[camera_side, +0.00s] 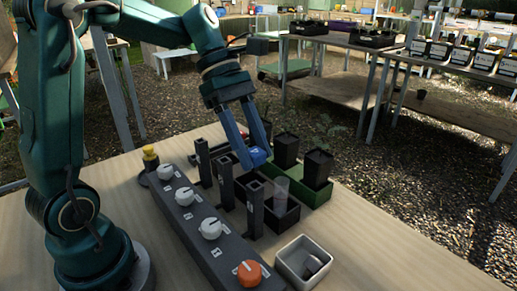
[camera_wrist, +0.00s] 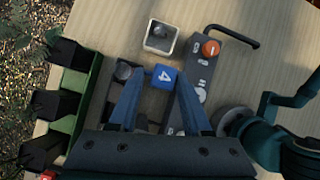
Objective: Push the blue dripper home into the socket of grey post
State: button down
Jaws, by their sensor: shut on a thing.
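The blue dripper (camera_side: 258,156) is between the fingertips of my gripper (camera_side: 250,152), which is shut on it. In the wrist view the dripper (camera_wrist: 164,76) shows a white figure 4 between the blue fingers. Several dark grey square posts stand in a row along the control panel: a far post (camera_side: 202,163), a middle post (camera_side: 225,181) and a near post (camera_side: 255,210) with an open socket on top. The dripper is held above and behind the near post in the side view, apart from its top. Which post is meant, I cannot tell. The dripper's underside is hidden.
The long grey panel (camera_side: 190,215) carries white knobs and an orange knob (camera_side: 249,273). A white square cup (camera_side: 305,262) stands in front. A dark tray with a clear cylinder (camera_side: 281,190) and a green tray (camera_side: 318,197) with black pots flank the posts.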

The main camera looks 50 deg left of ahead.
aim_at(260, 188)
jog(key=shift+f, duration=2.3)
jog(key=shift+f, duration=0.25)
jog(key=shift+c, duration=1.4)
grip_release()
jog(key=shift+a, duration=0.1)
jog(key=v, duration=0.5)
jog(key=shift+r, duration=0.1)
